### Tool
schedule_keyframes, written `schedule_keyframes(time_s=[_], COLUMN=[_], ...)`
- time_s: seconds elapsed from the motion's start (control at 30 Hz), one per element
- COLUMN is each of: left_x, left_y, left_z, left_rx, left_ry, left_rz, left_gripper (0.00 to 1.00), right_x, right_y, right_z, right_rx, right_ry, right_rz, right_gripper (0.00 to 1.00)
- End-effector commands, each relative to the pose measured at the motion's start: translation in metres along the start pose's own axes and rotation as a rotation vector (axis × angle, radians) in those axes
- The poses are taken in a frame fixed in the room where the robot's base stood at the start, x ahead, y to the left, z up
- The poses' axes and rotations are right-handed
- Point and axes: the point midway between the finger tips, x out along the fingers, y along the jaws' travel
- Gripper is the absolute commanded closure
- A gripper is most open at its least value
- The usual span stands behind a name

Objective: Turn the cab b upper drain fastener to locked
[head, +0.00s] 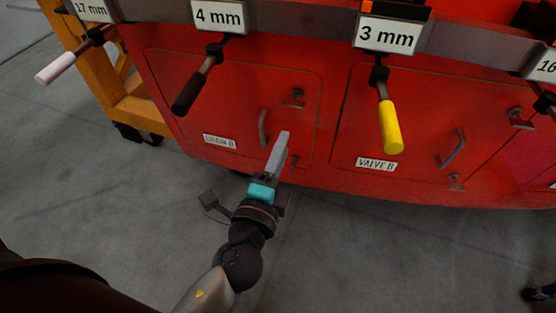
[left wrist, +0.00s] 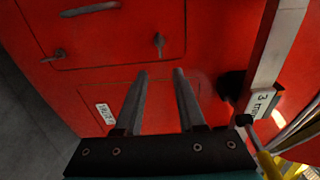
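The DRAIN B panel (head: 235,95) is on the red cab front in the head view, with a label (head: 219,141) and a curved handle (head: 262,128). Its upper fastener (head: 295,98) is a small grey latch near the panel's upper right; the lower fastener (head: 293,164) is below it. I cannot tell whether the upper one is locked. In the left wrist view, turned sideways, the upper fastener (left wrist: 158,44) is beyond the fingertips. My left gripper (head: 284,135) is below the upper fastener in the picture; its fingers (left wrist: 160,73) are apart and empty.
The VALVE B panel (head: 400,110) is to the right, with its own handle (head: 452,148) and fasteners. Above, a grey rail (head: 300,28) carries labelled tools, including a black-handled one (head: 188,92) and a yellow-handled one (head: 390,125). The floor below is mostly clear.

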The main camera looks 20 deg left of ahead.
Motion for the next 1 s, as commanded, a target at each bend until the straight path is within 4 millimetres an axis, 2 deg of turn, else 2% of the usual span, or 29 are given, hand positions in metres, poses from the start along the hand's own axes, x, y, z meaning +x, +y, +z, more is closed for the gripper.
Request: schedule_keyframes(time_s=[0.1,0.33,0.83,0.93,1.0], left_x=[-0.011,-0.019,-0.019,-0.018,-0.017], left_y=[0.002,0.000,0.002,0.018,0.044], left_z=[0.000,0.000,0.000,-0.002,-0.005], left_rx=[-0.001,0.000,-0.002,-0.022,-0.055], left_ry=[0.000,0.000,0.001,0.008,0.017], left_rz=[0.001,0.000,0.003,0.040,0.097], left_gripper=[0.61,0.61,0.61,0.61,0.61], right_x=[0.006,0.008,0.007,0.007,0.007], right_y=[0.007,0.022,0.018,0.016,0.016], right_z=[-0.004,-0.015,-0.015,-0.013,-0.011], right_rx=[0.000,0.000,0.001,0.001,0.001], right_ry=[0.010,0.027,0.027,0.022,0.020], right_rz=[0.009,0.029,0.023,0.022,0.021], right_gripper=[0.50,0.50,0.50,0.50,0.50])
